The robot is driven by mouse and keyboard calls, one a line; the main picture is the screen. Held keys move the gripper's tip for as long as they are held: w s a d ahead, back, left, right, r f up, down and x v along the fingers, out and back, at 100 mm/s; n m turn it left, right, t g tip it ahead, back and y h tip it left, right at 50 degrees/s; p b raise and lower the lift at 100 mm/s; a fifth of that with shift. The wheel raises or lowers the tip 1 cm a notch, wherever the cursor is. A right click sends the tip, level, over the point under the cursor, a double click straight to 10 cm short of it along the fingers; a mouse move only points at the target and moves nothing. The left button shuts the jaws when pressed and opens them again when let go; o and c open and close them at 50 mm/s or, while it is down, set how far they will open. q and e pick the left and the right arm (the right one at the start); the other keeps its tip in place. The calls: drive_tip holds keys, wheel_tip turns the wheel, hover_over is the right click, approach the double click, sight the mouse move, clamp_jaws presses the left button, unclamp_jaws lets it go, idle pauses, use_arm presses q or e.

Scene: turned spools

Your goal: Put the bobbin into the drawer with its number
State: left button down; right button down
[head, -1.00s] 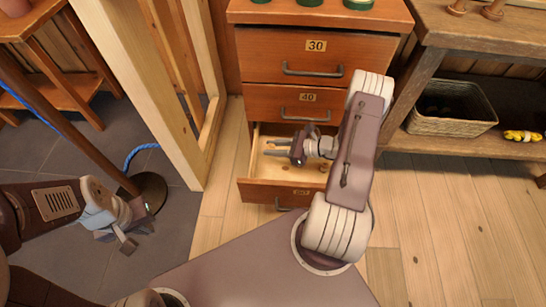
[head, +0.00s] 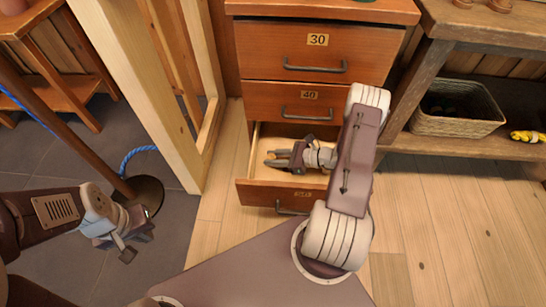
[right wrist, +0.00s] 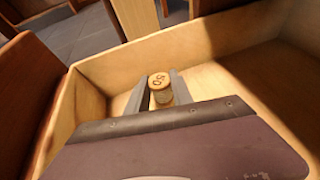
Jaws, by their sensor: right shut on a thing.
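The bobbin (right wrist: 158,82) is a small pale wooden spool with dark digits on its end, tilted and hard to read. In the right wrist view it sits between the fingers of my right gripper (right wrist: 154,92), which is shut on it. In the head view my right gripper (head: 272,160) is inside the open drawer (head: 262,194), above or at its floor; contact cannot be told. The bobbin is not clear there. The open drawer's front label (head: 303,195) is too small and oblique to read surely. My left gripper (head: 137,242) is open and empty, away at the left.
A wooden post frame (head: 150,100) stands left of the cabinet. A shelf with a basket (head: 455,125) is at the right. The floor in front is bare.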

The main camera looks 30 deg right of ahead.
drive_tip(key=c, duration=1.1)
unclamp_jaws()
drive_tip(key=shift+r, duration=0.25)
drive_tip(key=shift+s+d+r+p, duration=0.2)
drive_tip(key=shift+d+r+p, duration=0.05)
drive_tip(key=shift+r+p, duration=0.3)
drive_tip(key=shift+s+d+r+p, duration=0.25)
drive_tip(key=shift+r+p, duration=0.15)
drive_tip(key=shift+p, duration=0.2)
drive_tip(key=p+v, duration=0.1)
drive_tip(key=v, duration=0.2)
drive_tip(key=p+v, duration=0.2)
drive_tip(key=v, duration=0.2)
drive_tip(key=p+v, duration=0.2)
drive_tip(key=v, duration=0.1)
drive_tip(key=shift+s+d+f, duration=0.15)
drive_tip(key=shift+s+f, duration=0.05)
drive_tip(key=shift+f, duration=0.05)
